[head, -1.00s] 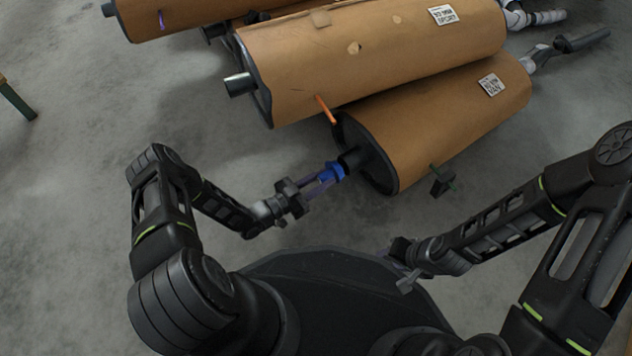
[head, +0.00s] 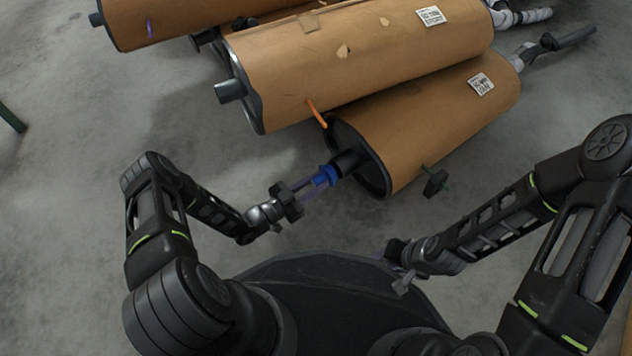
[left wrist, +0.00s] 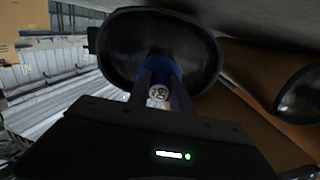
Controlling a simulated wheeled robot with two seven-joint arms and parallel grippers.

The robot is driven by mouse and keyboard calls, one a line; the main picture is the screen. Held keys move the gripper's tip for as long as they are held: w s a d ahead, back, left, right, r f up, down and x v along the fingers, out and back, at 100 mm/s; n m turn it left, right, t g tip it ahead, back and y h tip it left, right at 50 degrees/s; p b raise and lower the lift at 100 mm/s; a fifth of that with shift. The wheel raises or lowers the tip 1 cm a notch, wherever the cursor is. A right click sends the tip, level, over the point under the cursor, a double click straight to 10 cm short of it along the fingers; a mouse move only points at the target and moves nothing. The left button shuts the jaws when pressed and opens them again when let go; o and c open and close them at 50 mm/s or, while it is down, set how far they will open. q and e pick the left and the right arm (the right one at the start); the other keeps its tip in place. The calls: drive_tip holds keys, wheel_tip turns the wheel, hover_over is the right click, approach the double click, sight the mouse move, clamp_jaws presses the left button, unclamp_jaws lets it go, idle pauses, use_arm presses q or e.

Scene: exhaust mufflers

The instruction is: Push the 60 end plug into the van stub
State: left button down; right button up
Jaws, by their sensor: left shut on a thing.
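The van muffler (head: 440,115) is a brown-wrapped cylinder with a white label and a black end. Its dark stub (head: 346,162) sticks out toward my left arm. The blue end plug (head: 326,175) is at the stub's mouth; how deep it sits I cannot tell. My left gripper (head: 306,186) is shut on the plug. In the left wrist view the blue plug (left wrist: 160,74) shows between the fingers, with a pale marked face, in front of the dark muffler end (left wrist: 120,50). The stub is mostly hidden there. My right gripper (head: 402,272) hangs low near my base; its jaws are unclear.
The sport muffler (head: 350,60) lies behind the van one, its metal stub (head: 229,90) pointing left. Another wrapped muffler (head: 160,20) lies at the back left. An orange strip (head: 317,113) sticks up between the two mufflers. A dark tag (head: 435,183) juts from the van muffler's front.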

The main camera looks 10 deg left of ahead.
sight(313, 184)
use_arm(q)
drive_tip(key=shift+x, duration=1.45)
idle(0.5)
drive_tip(key=c, duration=1.1)
unclamp_jaws()
drive_tip(key=p+v, duration=0.2)
drive_tip(key=v, duration=0.4)
drive_tip(key=shift+s+a+r, duration=0.1)
drive_tip(key=shift+s+a, duration=0.05)
drive_tip(key=shift+s, duration=0.05)
drive_tip(key=shift+s+a, duration=0.4)
drive_tip(key=shift+s, duration=0.1)
